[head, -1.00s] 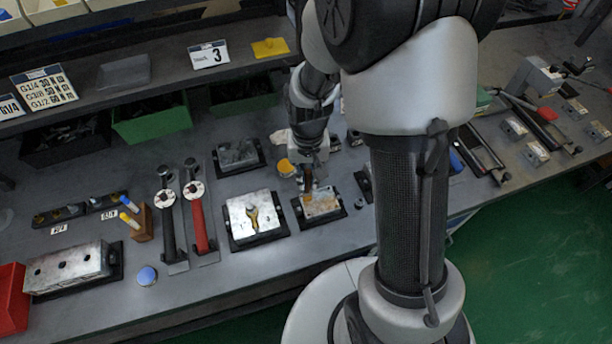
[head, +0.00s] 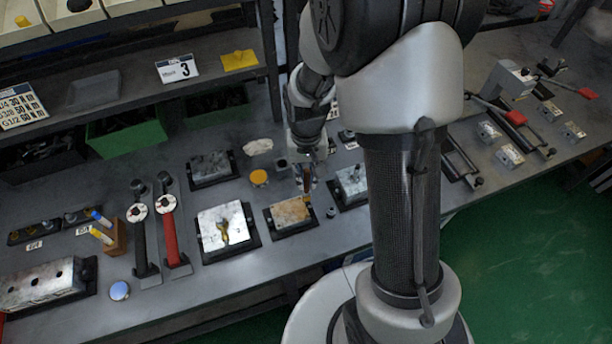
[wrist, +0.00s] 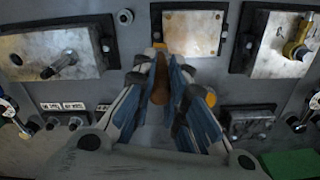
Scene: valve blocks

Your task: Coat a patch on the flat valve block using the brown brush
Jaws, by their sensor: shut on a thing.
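The flat valve block (head: 278,222) sits in a dark holder on the bench, its top plain with rusty tan patches; it also shows at the top centre of the wrist view (wrist: 192,32). My gripper (head: 305,180) is shut on the brown brush (wrist: 160,80), which points down. In the head view the brush's yellowish lower end is by the block's back right corner. I cannot tell whether it touches. In the wrist view the blue-grey fingers (wrist: 168,85) hide part of the brush.
A block with a brass fitting (head: 212,238) stands left of the flat block, and a block with a stem (head: 350,183) stands right. A yellow-topped pot (head: 259,177) and a white cloth (head: 258,146) lie behind.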

